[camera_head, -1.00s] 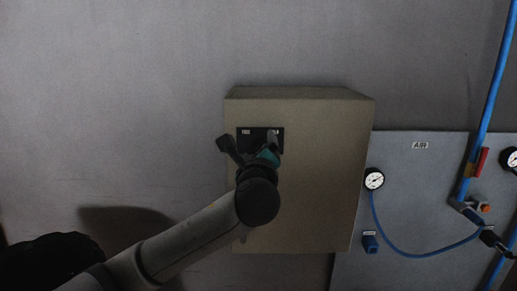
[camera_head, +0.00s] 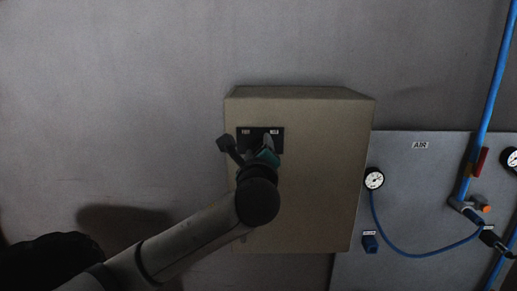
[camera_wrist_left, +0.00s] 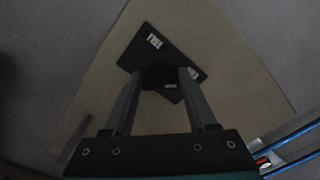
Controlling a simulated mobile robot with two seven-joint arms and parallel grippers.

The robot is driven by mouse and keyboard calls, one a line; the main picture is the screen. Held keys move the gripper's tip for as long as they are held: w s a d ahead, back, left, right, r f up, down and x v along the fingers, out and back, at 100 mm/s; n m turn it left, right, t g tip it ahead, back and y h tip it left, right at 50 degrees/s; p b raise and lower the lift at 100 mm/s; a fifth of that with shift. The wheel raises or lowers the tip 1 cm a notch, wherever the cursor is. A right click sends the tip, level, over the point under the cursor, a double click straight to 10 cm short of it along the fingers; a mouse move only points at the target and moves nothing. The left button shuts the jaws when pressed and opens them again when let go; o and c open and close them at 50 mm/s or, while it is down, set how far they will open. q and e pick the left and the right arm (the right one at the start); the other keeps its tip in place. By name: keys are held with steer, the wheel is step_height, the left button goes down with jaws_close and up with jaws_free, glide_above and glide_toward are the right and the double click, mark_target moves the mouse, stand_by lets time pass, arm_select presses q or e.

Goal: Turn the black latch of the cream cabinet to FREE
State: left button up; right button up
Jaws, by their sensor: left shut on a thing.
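The cream cabinet (camera_head: 310,190) is fixed to the grey wall, and its front also shows in the left wrist view (camera_wrist_left: 105,65). A black plate (camera_head: 243,143) with two small white labels is on its upper front. In the wrist view the plate (camera_wrist_left: 135,55) shows a FREE label; the other label is partly covered by a finger. My left gripper (camera_head: 266,146) is at the plate. In the wrist view its fingers (camera_wrist_left: 162,76) are on either side of the black latch (camera_wrist_left: 160,77), shut on it. The latch's exact angle is hard to tell in the dark. My right gripper is out of view.
To the right of the cabinet is a grey AIR panel (camera_head: 400,200) with a gauge (camera_head: 374,179), blue hoses and fittings. The wall left of the cabinet is bare.

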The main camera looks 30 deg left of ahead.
arm_select(q)
steer(key=n, duration=0.3)
steer(key=shift+f+n+p, duration=0.15)
steer(key=shift+n+p, duration=0.15)
steer(key=shift+p, duration=0.1)
steer(key=n, duration=0.4)
steer(key=shift+a+f+n+p, duration=0.1)
steer(key=shift+n+p, duration=0.2)
steer(key=shift+f+n+p, duration=0.2)
steer(key=shift+n+p, duration=0.1)
steer(key=shift+n, duration=4.5)
steer(key=o, duration=1.4)
steer(key=shift+c, duration=0.2)
